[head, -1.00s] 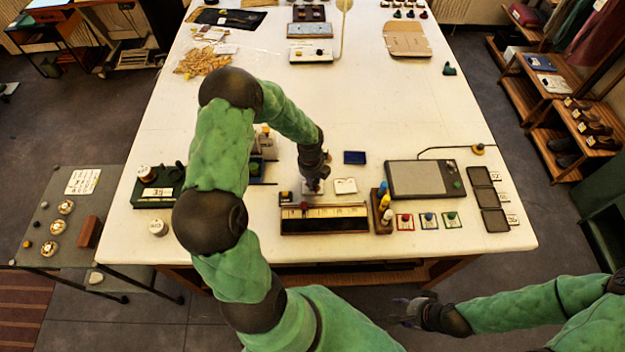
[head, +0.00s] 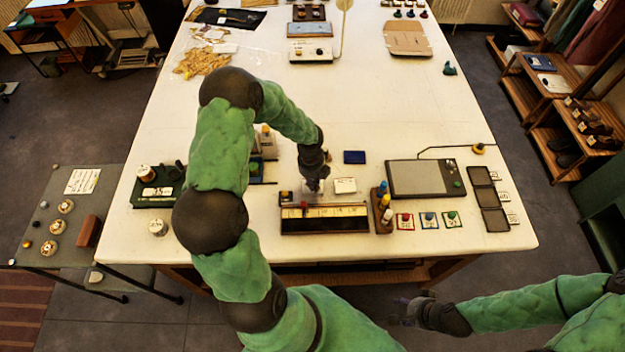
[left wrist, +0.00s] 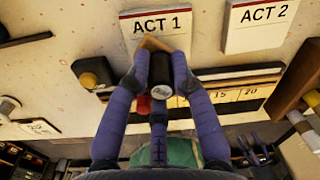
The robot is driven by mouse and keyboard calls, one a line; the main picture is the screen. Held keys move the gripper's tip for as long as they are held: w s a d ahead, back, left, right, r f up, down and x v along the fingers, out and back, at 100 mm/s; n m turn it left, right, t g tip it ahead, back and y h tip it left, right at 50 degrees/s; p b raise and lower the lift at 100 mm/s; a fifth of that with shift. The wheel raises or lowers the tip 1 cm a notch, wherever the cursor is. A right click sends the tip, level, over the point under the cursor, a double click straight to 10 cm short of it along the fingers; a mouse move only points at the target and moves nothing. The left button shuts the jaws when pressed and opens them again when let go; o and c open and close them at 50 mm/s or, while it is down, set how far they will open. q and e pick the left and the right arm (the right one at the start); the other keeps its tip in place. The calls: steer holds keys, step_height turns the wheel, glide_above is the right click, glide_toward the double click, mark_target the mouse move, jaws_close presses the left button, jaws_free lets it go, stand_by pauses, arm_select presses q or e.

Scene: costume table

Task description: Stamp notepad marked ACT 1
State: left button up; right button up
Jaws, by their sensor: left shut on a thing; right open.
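The notepad marked ACT 1 (left wrist: 158,24) lies on the white table at the top of the left wrist view. In the head view my left gripper (head: 314,187) mostly hides it. My left gripper, also in the left wrist view (left wrist: 160,78), is shut on a stamp with a black handle (left wrist: 160,67) and a wooden base (left wrist: 154,44). The base overlaps the pad's lower edge in that view; I cannot tell whether it touches the paper. The visible paper shows no stamp mark. My right gripper (head: 407,312) is open and empty, off the table's front edge.
A notepad marked ACT 2 (left wrist: 262,20) lies just right of ACT 1. A long rack (head: 325,226) stands in front of both. A bottle rack (head: 383,221), a blue pad (head: 354,157) and a tablet (head: 400,177) are to the right. The table's middle is clear.

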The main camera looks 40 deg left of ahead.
arm_select(q)
steer(key=shift+f, duration=0.4)
steer(key=shift+s, duration=0.1)
stand_by(1.2)
steer(key=shift+r+p, duration=3)
steer(key=shift+r, duration=0.55)
